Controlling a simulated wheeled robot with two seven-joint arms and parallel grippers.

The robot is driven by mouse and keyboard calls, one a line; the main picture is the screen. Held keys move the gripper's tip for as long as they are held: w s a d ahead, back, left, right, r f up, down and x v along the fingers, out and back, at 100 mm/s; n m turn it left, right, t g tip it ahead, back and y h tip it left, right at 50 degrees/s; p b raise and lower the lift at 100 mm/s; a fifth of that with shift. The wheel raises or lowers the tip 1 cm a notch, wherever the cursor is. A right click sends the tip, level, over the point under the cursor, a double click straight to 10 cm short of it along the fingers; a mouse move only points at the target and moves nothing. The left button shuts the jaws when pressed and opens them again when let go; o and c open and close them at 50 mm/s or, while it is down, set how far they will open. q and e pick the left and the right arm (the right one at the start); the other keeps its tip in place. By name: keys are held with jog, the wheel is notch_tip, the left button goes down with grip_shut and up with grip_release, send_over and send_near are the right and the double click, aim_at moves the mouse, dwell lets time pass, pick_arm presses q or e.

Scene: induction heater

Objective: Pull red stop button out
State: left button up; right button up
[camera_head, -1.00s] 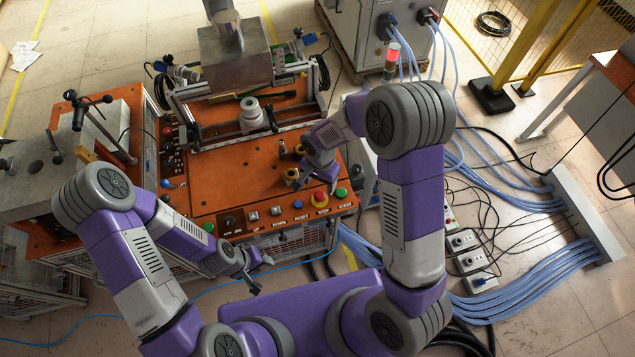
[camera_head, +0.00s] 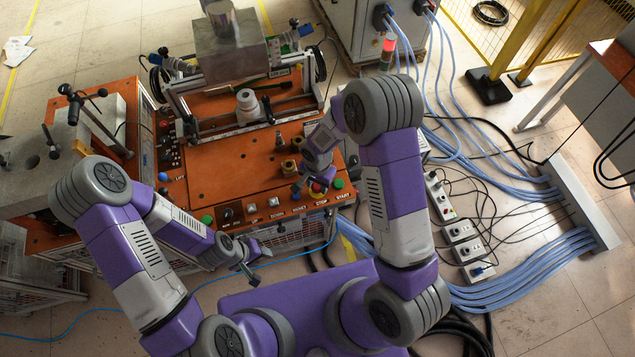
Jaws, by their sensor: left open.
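The red stop button (camera_head: 317,188) sits on the front edge of the orange control panel (camera_head: 230,180), left of the green start button (camera_head: 338,184). My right gripper (camera_head: 311,187) is at the stop button, reaching down from behind it. Its fingers partly cover the button, and I cannot tell whether they touch or grip it. My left gripper (camera_head: 251,262) is open and empty, low in front of the panel and away from the buttons.
Several knobs and small buttons line the panel's front edge, with a green one (camera_head: 207,220) at the left. A metal block (camera_head: 233,55) hangs over the rear. Blue cables (camera_head: 520,275) cover the floor at the right.

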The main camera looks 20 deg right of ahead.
aim_at(317, 186)
grip_shut()
jog(key=shift+r, duration=0.55)
jog(key=shift+w+r, duration=0.1)
jog(key=shift+w, duration=0.05)
jog(key=shift+o, duration=1.5)
grip_release()
jog(key=o, duration=0.5)
jog(key=shift+s, duration=0.2)
jog(key=shift+c, duration=0.2)
jog(key=shift+w, duration=0.1)
notch_tip(317, 186, up, 8)
jog(key=shift+f, duration=0.2)
